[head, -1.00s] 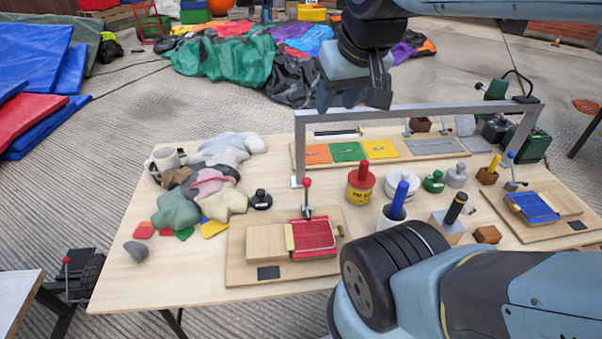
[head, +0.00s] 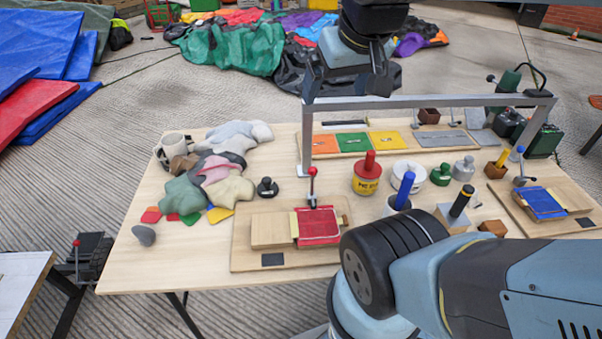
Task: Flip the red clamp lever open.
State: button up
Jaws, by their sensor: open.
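The red clamp lever (head: 312,186) has a round red knob on a dark metal stem. It stands upright at the back edge of a wooden board (head: 240,236), just behind a red fabric patch (head: 318,226). My gripper (head: 346,92) is open and empty, with its fingers spread left and right. In the picture it is above and slightly right of the knob, by the top bar of a grey metal frame. It is clear of the lever. How the clamp's foot meets the patch is too small to tell.
The grey frame (head: 430,103) spans the back of the table. A red-topped tin (head: 367,176), blue-handled cup and white roll stand right of the lever. A blue-knobbed clamp (head: 519,165) is farther right. Fabric scraps (head: 205,180) lie left. My arm link covers the front right.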

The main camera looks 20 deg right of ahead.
aim_at(312, 171)
jog(key=u, duration=1)
jog(key=k, duration=1.8)
jog(key=z, duration=0.8)
jog(key=i, duration=1.05)
jog(key=z, duration=0.05)
